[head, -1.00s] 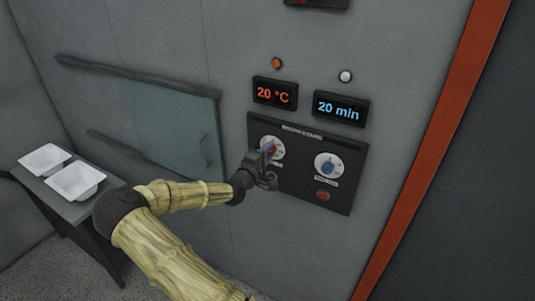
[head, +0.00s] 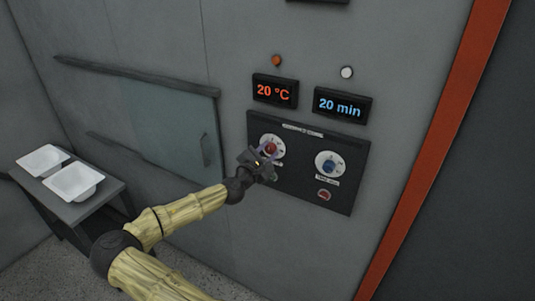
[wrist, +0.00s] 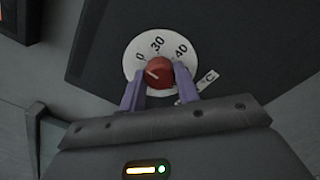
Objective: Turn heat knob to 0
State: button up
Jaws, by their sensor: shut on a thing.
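The heat knob (head: 269,149) is red and sits on a white dial (head: 278,144) at the left of the black control panel. In the wrist view the knob (wrist: 159,72) lies between the two purple fingers of my gripper (wrist: 160,82), which is shut on it. The dial there shows the marks 0, 30 and 40 and a °C label. The pale line on the knob points to the upper left, near the 0 mark. The orange display (head: 274,92) above reads 20 °C.
A blue knob (head: 329,167) on its own dial is to the right, under a display (head: 341,105) reading 20 min. A red button (head: 324,195) is below it. A table at the left holds two white trays (head: 74,182).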

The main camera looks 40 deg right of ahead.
jog(key=shift+f+n, duration=0.1)
jog(key=shift+n, duration=0.3)
jog(key=o, duration=1)
jog(key=shift+a, duration=0.1)
jog(key=shift+a, duration=0.1)
jog(key=b+v, duration=0.5)
jog(key=v, duration=1.2)
jog(key=shift+s+a, duration=0.1)
